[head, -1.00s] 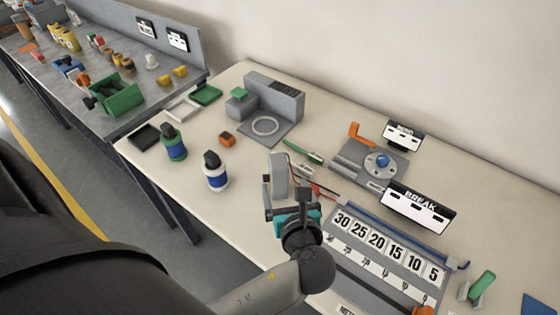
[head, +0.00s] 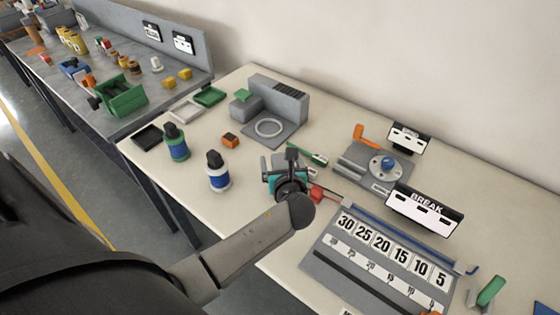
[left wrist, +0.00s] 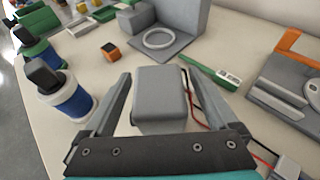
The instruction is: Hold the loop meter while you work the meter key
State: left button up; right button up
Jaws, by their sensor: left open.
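The loop meter appears to be the grey box (left wrist: 160,95) with red and black leads, standing on the bench. My left gripper (head: 287,172) is open around it. In the left wrist view the two fingers of my left gripper (left wrist: 157,80) stand on either side of the box, with a visible gap on the left. In the head view the gripper mostly hides the box. I cannot pick out the meter key with certainty. My right gripper is not in view.
A green probe (head: 308,154) lies just behind the gripper. A numbered panel (head: 322,255), a BREAK sign (head: 424,208) and a dial fixture (head: 375,175) are to the right. Two bottles (head: 217,176) (head: 175,147) stand left. A grey stand (head: 280,105) is behind.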

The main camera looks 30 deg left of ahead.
pick_arm(q)
jog(key=shift+w+a+f, duration=0.15)
jog(key=shift+w+a, duration=0.15)
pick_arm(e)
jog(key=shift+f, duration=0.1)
pick_arm(q)
grip_shut()
dwell(0.6)
dwell(0.9)
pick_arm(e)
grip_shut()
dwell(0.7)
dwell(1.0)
